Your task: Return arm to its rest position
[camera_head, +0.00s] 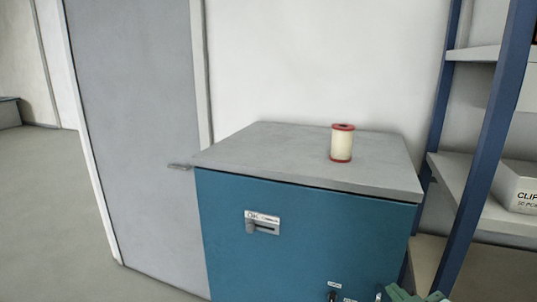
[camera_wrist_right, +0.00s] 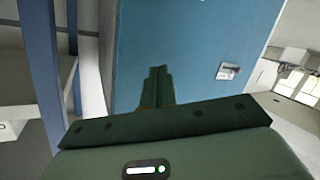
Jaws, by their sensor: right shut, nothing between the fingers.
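My right gripper (camera_head: 402,294) shows only as a green tip at the bottom edge of the head view, in front of the lower right of a blue cabinet (camera_head: 290,240). In the right wrist view my right gripper (camera_wrist_right: 157,72) has its two green fingers together, with nothing between them. It points toward the blue cabinet front (camera_wrist_right: 195,45). I cannot tell the exact distance to that front. My left gripper is in neither view.
A cream spool with red ends (camera_head: 342,143) stands upright on the cabinet's grey top (camera_head: 270,150). A blue-framed shelf (camera_head: 490,130) with a white box (camera_head: 518,187) stands close on the right. A grey door (camera_head: 135,120) is on the left, with open floor (camera_head: 45,200) beyond it.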

